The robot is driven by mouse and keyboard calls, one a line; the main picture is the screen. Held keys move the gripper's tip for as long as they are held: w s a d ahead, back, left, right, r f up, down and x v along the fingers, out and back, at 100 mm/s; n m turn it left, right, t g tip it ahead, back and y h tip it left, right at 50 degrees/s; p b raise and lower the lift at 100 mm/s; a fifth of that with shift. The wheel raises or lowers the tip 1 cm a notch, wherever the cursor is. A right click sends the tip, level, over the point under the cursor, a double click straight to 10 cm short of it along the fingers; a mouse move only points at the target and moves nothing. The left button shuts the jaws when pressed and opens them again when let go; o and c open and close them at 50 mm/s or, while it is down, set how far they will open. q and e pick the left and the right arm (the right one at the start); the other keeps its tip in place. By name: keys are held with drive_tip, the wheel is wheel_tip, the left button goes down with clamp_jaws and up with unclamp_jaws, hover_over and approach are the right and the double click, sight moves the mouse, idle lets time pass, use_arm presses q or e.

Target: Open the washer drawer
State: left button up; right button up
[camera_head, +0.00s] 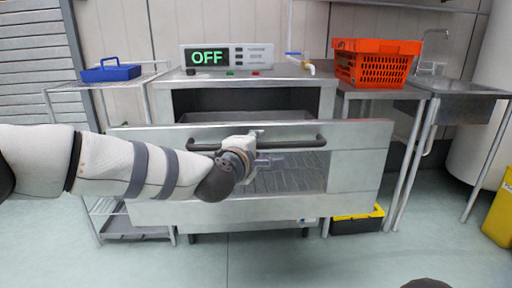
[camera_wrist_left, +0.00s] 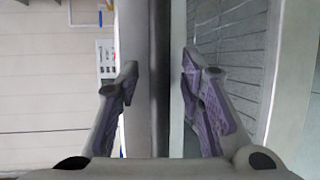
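The washer (camera_head: 330,100) stands in the middle of the head view, with an "OFF" display (camera_head: 208,58) on top. Its wide grey drawer front (camera_head: 355,160) stands out ahead of the body, with a dark opening above and behind it. A long dark handle bar (camera_head: 300,144) runs across the front. My left gripper (camera_head: 262,148) is at the middle of this bar. In the left wrist view, the fingers of the left gripper (camera_wrist_left: 160,68) are apart, one on each side of the dark bar (camera_wrist_left: 160,110), with gaps visible.
An orange basket (camera_head: 372,70) sits on a side table at the right, beside a metal sink (camera_head: 465,88). A blue caddy (camera_head: 110,71) sits on a wire rack at the left. A black and yellow box (camera_head: 357,222) lies low at the right. The front floor is clear.

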use_arm(q)
drive_tip(key=v, duration=1.2)
drive_tip(key=shift+r, duration=0.1)
